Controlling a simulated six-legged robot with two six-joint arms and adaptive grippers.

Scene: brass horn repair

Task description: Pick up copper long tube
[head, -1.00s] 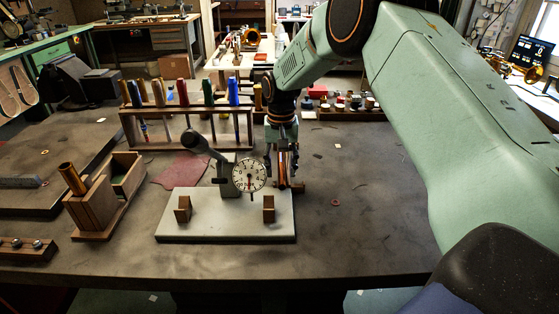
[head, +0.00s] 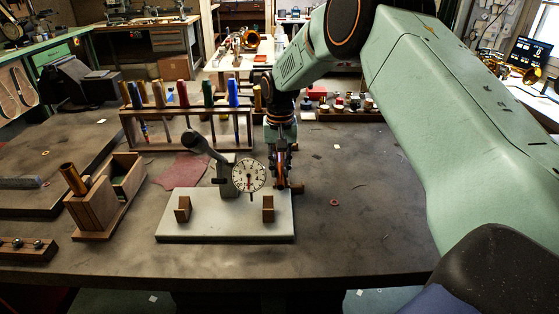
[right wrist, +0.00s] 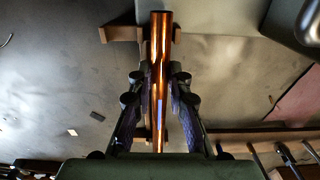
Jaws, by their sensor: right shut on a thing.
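A shiny copper long tube (right wrist: 161,45) runs up the middle of the right wrist view, between the two fingers of my right gripper (right wrist: 160,92). The fingers are shut on it, one pad against each side. In the head view my right gripper (head: 279,172) points down at the back right edge of the pale gauge plate, and the tube there is mostly hidden by the fingers. Wooden supports (right wrist: 118,34) lie beside and behind the tube. My left gripper is in neither view.
The dial gauge (head: 249,175) stands left of my right gripper on the pale plate (head: 225,228). A tool rack (head: 190,146) with coloured handles is behind it. A wooden block with another copper-coloured tube (head: 73,180) stands left. The table right of the plate is mostly clear.

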